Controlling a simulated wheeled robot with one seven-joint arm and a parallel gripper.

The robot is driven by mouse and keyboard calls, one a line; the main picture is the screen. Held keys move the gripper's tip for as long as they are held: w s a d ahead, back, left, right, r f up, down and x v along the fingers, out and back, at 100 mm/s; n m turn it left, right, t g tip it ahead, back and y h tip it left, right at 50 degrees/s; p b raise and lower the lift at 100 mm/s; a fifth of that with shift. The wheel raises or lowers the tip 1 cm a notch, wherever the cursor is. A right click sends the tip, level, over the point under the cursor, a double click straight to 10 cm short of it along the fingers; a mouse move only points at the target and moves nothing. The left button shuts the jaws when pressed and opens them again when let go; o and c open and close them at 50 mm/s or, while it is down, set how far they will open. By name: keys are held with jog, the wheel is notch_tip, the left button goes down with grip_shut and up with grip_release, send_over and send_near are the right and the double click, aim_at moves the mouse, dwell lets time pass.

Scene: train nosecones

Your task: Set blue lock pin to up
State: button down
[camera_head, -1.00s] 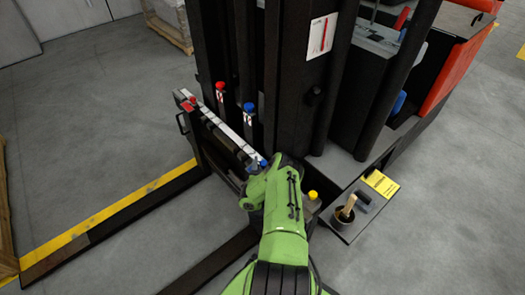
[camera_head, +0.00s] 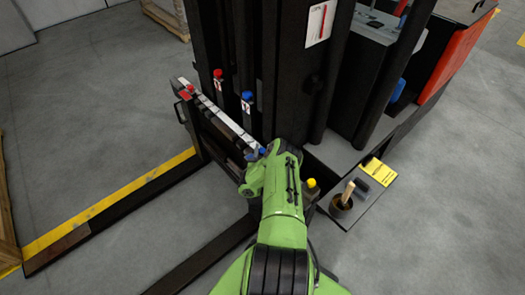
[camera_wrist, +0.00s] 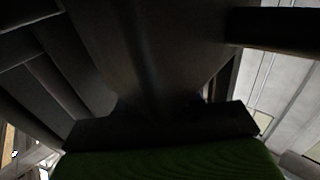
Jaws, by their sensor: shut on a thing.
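The blue lock pin (camera_head: 262,151) shows as a small blue piece at the right end of the forklift's carriage bar (camera_head: 222,117), beside my green wrist. My gripper (camera_head: 253,162) is at this end of the bar, shut on the blue lock pin. Its fingertips are mostly hidden by my wrist, and I cannot tell whether the pin is up or down. The wrist view shows mainly dark close surfaces and no clear pin.
A red piece (camera_head: 186,93) sits at the bar's left end. A red-capped post (camera_head: 218,75) and a blue-capped post (camera_head: 247,97) stand behind the bar. The dark mast (camera_head: 287,70) rises close by.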

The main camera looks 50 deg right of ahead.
notch_tip(320, 180, up, 3)
jog(key=p, duration=0.3)
jog(key=shift+r, duration=0.1)
jog(key=shift+w+d, duration=0.1)
jog(key=c, duration=0.8)
grip_release()
jog(key=shift+r, duration=0.15)
jog(key=shift+f, duration=0.25)
